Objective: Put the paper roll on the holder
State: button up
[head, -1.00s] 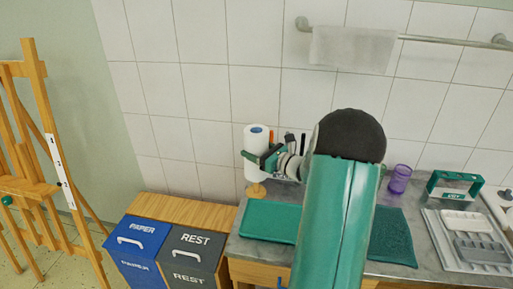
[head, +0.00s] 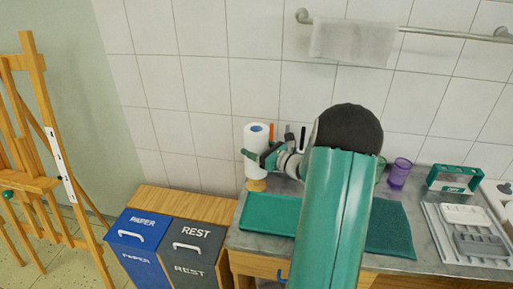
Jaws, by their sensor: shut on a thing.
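The white paper roll (head: 256,138) is upright at the back left of the counter in the head view, with a blue opening at its top. My gripper (head: 253,156) is shut around the roll's middle, its fingers reaching in from the right. A round wooden base (head: 257,185), seemingly the holder's, shows just below the roll on the counter. I cannot tell whether the roll touches the base. The rest of the holder is hidden by the roll.
Pens or brushes (head: 287,133) stand just right of the roll. A green mat (head: 268,214) lies in front. Blue and grey bins (head: 140,228) stand left of the counter. A purple cup (head: 399,172) and a tray (head: 440,230) are on the right.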

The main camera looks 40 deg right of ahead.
jog(key=shift+f, duration=0.15)
jog(key=shift+f, duration=2.75)
jog(key=o, duration=1.1)
jog(key=shift+o, duration=0.5)
jog(key=shift+r, duration=0.1)
jog(key=shift+r, duration=3.9)
